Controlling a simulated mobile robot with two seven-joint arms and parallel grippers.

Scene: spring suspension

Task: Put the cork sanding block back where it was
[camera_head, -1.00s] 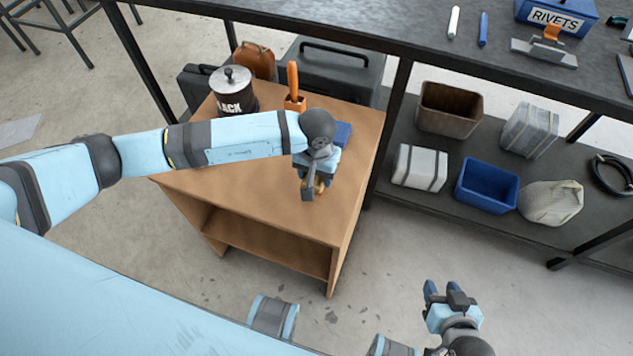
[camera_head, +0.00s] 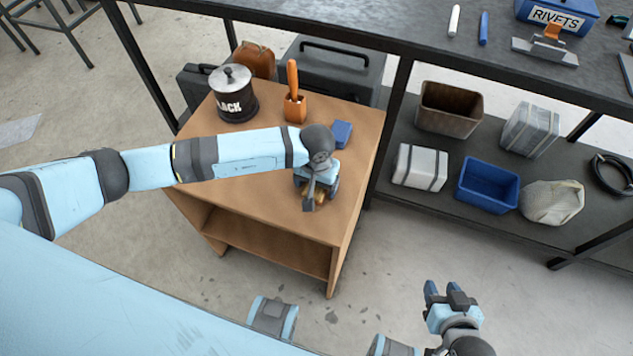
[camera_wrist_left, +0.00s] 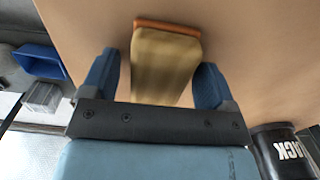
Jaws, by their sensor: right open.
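The cork sanding block (camera_wrist_left: 165,65) is tan with an orange-brown end strip. In the left wrist view it sits between the two fingers of my left gripper (camera_wrist_left: 160,85), and its near part is hidden behind the gripper body. I cannot tell whether the block touches the top. My right gripper (camera_head: 446,290) is open and empty, over the floor.
A black-labelled pot (camera_head: 235,98), an orange-handled tool in its holder (camera_head: 295,105) and a small blue block (camera_head: 342,133) stand on the cabinet's back part. A workbench (camera_head: 430,40) with a lower shelf of bins is at the right. The cabinet's front right area is clear.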

